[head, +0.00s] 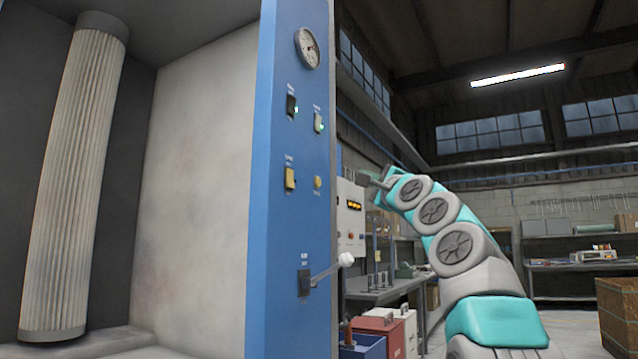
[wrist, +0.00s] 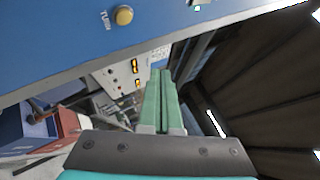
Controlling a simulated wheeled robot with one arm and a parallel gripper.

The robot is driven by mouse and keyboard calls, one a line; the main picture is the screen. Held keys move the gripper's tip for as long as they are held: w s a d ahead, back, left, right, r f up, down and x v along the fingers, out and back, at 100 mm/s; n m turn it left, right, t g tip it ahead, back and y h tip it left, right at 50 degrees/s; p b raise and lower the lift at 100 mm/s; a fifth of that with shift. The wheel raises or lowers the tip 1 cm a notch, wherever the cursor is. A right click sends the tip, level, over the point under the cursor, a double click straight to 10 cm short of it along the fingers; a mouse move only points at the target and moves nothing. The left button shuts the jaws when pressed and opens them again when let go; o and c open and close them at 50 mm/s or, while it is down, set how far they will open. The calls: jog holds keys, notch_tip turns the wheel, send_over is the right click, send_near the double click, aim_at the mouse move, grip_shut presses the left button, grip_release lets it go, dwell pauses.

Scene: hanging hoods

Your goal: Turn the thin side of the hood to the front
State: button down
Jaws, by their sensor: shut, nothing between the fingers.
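The only hood-like thing I can make out is a large cabinet, open on the left, with a narrow blue front panel (head: 285,230). A pale pleated filter cartridge (head: 75,180) stands tilted inside it. The blue panel carries a gauge, several switches and a lever with a white knob (head: 346,259). The blue panel fills the top of the wrist view, with a yellow button (wrist: 123,15). My gripper (head: 368,180) is right of the panel, apart from it as far as I can tell. Its green fingers (wrist: 159,88) are together and empty. I cannot tell which side is the thin one.
A grey control box (head: 350,215) hangs behind my gripper. A workbench (head: 385,290) and red and blue boxes (head: 385,335) stand below. A wooden crate (head: 618,312) and shelves are at the right. The space between my arm and the crate looks clear.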

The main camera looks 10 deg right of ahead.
aim_at(318, 182)
jog(key=w+a+p, duration=0.3)
jog(key=w+a, duration=0.2)
jog(key=a, duration=0.2)
dwell(0.3)
jog(key=shift+w+a, duration=0.1)
dwell(1.8)
jog(key=shift+w+a+p, duration=0.15)
jog(key=shift+a+p, duration=0.1)
jog(key=shift+p, duration=0.1)
